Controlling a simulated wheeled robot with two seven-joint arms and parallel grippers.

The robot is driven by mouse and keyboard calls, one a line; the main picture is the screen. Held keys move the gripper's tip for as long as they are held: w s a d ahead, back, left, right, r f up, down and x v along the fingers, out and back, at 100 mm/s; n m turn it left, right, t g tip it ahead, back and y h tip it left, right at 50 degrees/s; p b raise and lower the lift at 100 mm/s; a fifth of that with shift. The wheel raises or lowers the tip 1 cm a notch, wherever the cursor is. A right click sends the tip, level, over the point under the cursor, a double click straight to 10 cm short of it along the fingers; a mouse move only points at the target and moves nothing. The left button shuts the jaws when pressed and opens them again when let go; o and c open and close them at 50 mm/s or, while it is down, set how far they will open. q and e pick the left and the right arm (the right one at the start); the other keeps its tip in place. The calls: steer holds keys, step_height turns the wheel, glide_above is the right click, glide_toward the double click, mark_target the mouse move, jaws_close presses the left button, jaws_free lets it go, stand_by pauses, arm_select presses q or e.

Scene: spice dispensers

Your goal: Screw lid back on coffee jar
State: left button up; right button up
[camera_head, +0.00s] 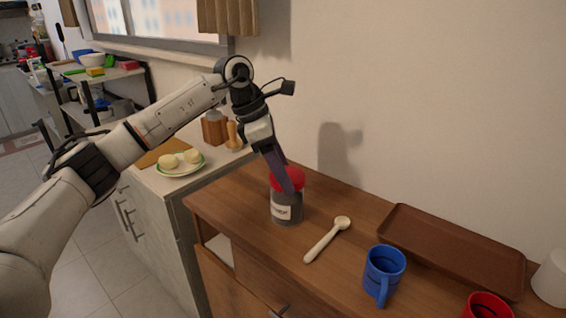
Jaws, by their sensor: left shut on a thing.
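The coffee jar (286,209) stands upright on the wooden cabinet top, a dark jar with a pale label. A red lid (291,179) sits at the top of the jar; I cannot tell whether it is threaded on or only resting there. My left gripper (290,185) reaches down from above and is shut on the red lid, its purple-grey fingers covering part of it. My right gripper is not in view.
A white scoop (328,239) lies right of the jar. A blue mug (383,273), a brown tray (455,250), a red mug (487,306) and a white container (551,279) are further right. A plate (180,169) with pale food stands on the left counter.

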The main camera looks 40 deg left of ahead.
arm_select(q)
steer(key=shift+w+r+m+p, duration=0.1)
steer(key=shift+r+m+p, duration=0.1)
steer(key=shift+m+p, duration=0.4)
steer(key=m+g+h+p, duration=0.1)
steer(key=m+p, duration=0.1)
steer(key=m, duration=0.1)
steer(key=shift+w+m+g+p, duration=0.1)
steer(key=shift+m+g+p, duration=0.2)
steer(key=shift+p, duration=0.1)
steer(key=shift+f+m+g, duration=0.15)
steer(key=shift+m+g, duration=0.15)
steer(key=shift+m, duration=0.3)
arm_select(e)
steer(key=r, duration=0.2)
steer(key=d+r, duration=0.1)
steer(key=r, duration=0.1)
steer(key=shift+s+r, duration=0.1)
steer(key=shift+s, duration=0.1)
arm_select(q)
steer(key=shift+w+m+p, duration=0.15)
steer(key=shift+m+p, duration=0.35)
steer(key=shift+p, duration=0.2)
steer(key=shift+m+g, duration=0.4)
steer(key=shift+m, duration=0.2)
steer(key=m+g, duration=0.1)
steer(key=m, duration=0.2)
steer(key=shift+w, duration=0.1)
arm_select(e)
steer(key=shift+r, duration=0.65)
